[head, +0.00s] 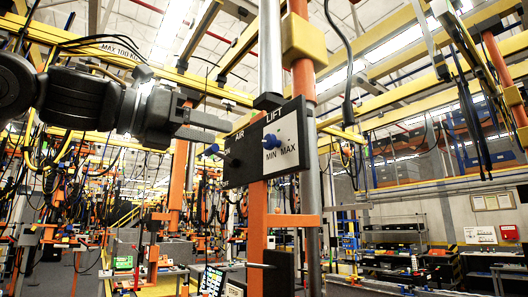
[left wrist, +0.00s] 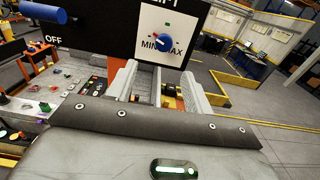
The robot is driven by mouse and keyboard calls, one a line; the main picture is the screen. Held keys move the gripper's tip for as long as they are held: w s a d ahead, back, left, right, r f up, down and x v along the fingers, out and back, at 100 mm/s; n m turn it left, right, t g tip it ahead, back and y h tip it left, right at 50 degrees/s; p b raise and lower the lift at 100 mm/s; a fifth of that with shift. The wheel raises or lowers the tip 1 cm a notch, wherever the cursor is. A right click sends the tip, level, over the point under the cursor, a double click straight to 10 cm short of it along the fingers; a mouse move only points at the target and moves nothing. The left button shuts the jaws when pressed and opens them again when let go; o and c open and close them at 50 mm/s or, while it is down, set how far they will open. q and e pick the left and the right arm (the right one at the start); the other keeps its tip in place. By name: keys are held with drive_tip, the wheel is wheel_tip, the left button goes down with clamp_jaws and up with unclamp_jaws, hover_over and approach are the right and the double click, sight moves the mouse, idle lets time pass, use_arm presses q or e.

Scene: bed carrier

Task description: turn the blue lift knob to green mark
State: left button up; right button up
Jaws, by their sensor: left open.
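In the left wrist view the knob (left wrist: 165,43) shows above and between my fingers. My right gripper is not in view.
A second blue handle (head: 212,150), by the AIR label, juts from the panel near my left gripper; it also shows in the left wrist view (left wrist: 43,12) beside OFF. An orange post (head: 257,215) carries the panel. A hanging cable (head: 347,90) is to the right.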

sight(267, 142)
use_arm(q)
drive_tip(key=p+x, duration=0.4)
drive_tip(key=x, duration=0.5)
drive_tip(key=shift+d+r, duration=0.2)
drive_tip(key=shift+d, duration=0.4)
drive_tip(key=shift+w+d, duration=0.2)
drive_tip(key=shift+w, duration=0.05)
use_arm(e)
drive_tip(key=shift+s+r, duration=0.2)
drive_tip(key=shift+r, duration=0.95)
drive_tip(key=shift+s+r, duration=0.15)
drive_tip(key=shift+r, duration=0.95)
use_arm(q)
drive_tip(key=c, duration=0.9)
